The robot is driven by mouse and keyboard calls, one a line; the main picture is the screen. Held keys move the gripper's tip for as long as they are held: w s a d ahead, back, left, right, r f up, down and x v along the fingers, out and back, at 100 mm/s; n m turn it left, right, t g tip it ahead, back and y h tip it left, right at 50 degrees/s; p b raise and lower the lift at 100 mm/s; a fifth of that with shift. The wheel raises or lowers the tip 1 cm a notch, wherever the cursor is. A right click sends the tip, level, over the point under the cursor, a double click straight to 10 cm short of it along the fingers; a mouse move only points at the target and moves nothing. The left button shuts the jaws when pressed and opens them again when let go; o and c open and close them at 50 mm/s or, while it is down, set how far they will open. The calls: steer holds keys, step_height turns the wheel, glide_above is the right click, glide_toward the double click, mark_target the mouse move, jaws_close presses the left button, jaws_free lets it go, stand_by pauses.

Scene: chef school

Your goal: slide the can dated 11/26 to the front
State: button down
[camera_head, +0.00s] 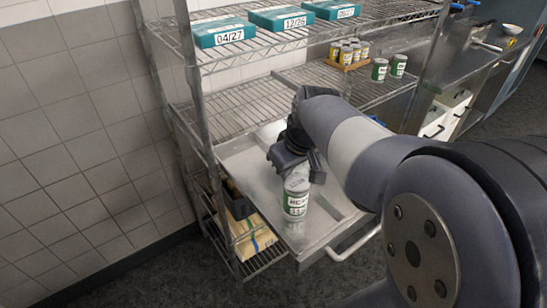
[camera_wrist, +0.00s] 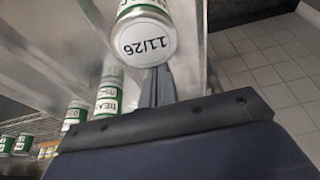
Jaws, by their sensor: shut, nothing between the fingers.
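The can dated 11/26 (camera_wrist: 148,42) shows its pale dated lid and part of a green-and-white label at the top of the wrist view. A green-and-white can (camera_head: 296,204), apparently the same one, stands upright near the front of the metal tray (camera_head: 244,176) in the head view. My gripper (camera_head: 296,168) is just above and behind it. In the wrist view my shut, empty fingers (camera_wrist: 157,76) are right beside the lid's edge; I cannot tell whether they touch it. Two similar cans, one in the middle (camera_wrist: 109,96) and one further left (camera_wrist: 74,116), stand beyond.
The wire shelf (camera_head: 243,108) above the tray holds two green cans (camera_head: 379,70) and a group of small cans (camera_head: 349,52). Teal boxes (camera_head: 219,33) lie on the top shelf. A rack post (camera_head: 196,90) stands left of my gripper. The tray's left part is clear.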

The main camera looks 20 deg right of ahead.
mark_target(293, 181)
steer(key=s, duration=0.1)
steer(key=s+d, duration=0.1)
steer(key=s, duration=0.1)
steer(key=shift+r, duration=0.1)
stand_by(0.3)
